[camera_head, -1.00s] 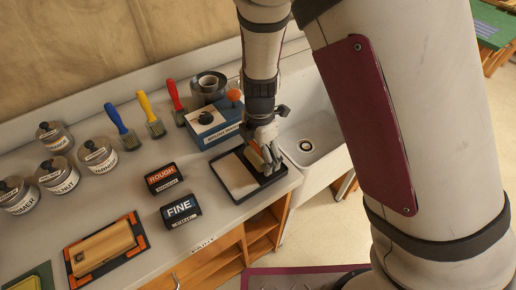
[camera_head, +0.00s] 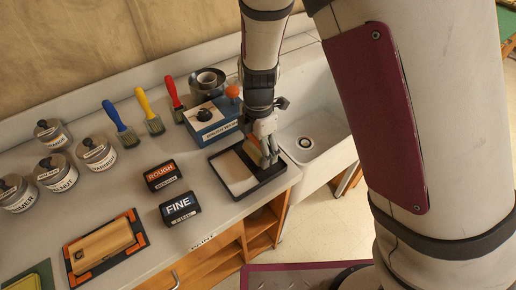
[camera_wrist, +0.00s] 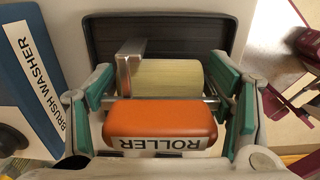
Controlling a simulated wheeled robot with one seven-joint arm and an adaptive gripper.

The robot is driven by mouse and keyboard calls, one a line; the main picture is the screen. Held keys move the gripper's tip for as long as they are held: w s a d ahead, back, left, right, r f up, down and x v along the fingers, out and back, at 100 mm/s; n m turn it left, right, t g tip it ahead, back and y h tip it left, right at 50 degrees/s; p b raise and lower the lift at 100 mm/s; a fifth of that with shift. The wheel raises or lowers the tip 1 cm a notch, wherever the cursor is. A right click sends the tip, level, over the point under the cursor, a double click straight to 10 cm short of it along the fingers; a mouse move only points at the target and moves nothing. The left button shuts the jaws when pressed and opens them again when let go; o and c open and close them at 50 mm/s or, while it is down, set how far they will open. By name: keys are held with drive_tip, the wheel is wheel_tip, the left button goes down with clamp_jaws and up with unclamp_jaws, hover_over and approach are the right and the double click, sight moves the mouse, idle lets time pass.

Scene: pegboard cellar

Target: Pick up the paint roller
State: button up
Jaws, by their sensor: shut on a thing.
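The paint roller has an orange handle (camera_wrist: 163,119) marked ROLLER, a pale cream sleeve (camera_wrist: 165,78) and a metal frame. It shows large in the wrist view, in front of a dark tray (camera_wrist: 110,28). My gripper (camera_wrist: 160,98) is shut on the roller, its green-padded fingers at the two sides. In the head view my gripper (camera_head: 263,150) is over the right part of the black-rimmed tray (camera_head: 271,179), and its fingers hide most of the roller. I cannot tell whether the roller is clear of the tray.
A blue brush washer box (camera_head: 212,121) stands close behind the tray. A sink (camera_head: 325,118) lies to its right. Sanding blocks marked ROUGH (camera_head: 163,176) and FINE (camera_head: 180,208), several brushes and lidded cans are to the left. The counter's front edge is near the tray.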

wheel_tip(320, 180, up, 2)
drive_tip(key=shift+r, duration=0.2)
drive_tip(key=s+r, duration=0.1)
drive_tip(key=s, duration=1.5)
drive_tip(key=shift+d+r, duration=0.15)
drive_tip(key=shift+d, duration=0.3)
drive_tip(key=o, duration=0.3)
drive_tip(key=shift+c, duration=0.4)
